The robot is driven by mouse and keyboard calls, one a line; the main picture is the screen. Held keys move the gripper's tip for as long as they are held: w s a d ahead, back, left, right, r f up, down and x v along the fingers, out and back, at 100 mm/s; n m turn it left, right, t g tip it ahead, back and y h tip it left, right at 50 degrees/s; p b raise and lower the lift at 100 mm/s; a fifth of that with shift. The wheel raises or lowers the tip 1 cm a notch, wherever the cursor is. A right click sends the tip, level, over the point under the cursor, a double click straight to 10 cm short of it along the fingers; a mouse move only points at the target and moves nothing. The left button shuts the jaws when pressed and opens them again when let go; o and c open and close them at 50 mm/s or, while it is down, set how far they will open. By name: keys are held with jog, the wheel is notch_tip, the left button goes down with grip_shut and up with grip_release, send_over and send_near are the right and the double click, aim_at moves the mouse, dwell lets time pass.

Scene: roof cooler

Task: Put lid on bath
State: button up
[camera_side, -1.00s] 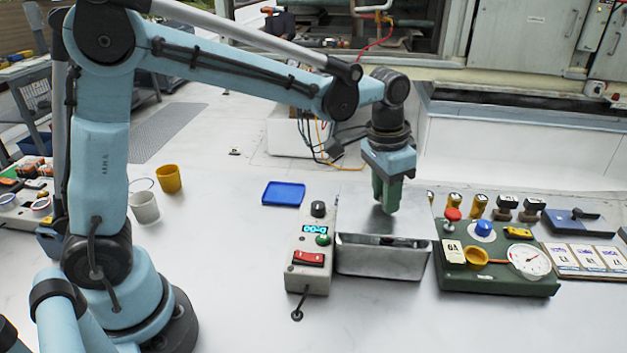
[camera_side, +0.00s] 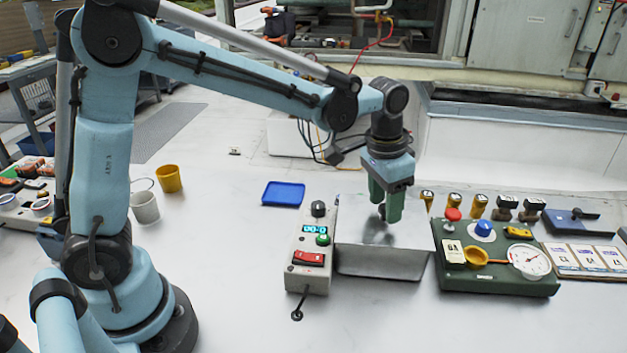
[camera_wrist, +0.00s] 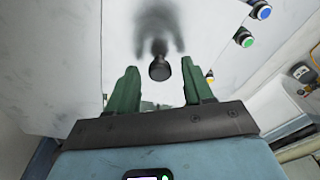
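The bath is a metal box (camera_side: 378,264) in the middle of the bench in the side view. The lid (camera_side: 412,236) is a flat shiny metal plate lying over its top, covering the opening as far as I can see. The lid's dark round knob (camera_side: 382,211) stands up from it and also shows in the wrist view (camera_wrist: 159,66). My gripper (camera_side: 386,209) is above the lid with its green fingers spread. In the wrist view my gripper (camera_wrist: 161,88) is open, with clear gaps on both sides of the knob.
A controller box with a red switch (camera_side: 309,258) stands close to the bath's left side. A green panel with a gauge (camera_side: 497,262) stands close on its right. A blue tray (camera_side: 283,194) and yellow cup (camera_side: 168,179) lie further left. The bench front is clear.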

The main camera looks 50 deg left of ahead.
aim_at(376, 221)
jog(key=shift+r, duration=0.15)
notch_tip(376, 221, up, 12)
jog(key=s, duration=0.1)
jog(key=s+a+f+n+t, duration=0.3)
jog(key=s+a+f+t, duration=0.2)
jog(key=s, duration=0.8)
jog(key=a+f, duration=0.3)
jog(key=f, duration=0.1)
jog(key=shift+a+t, duration=0.2)
jog(key=shift+t, duration=0.2)
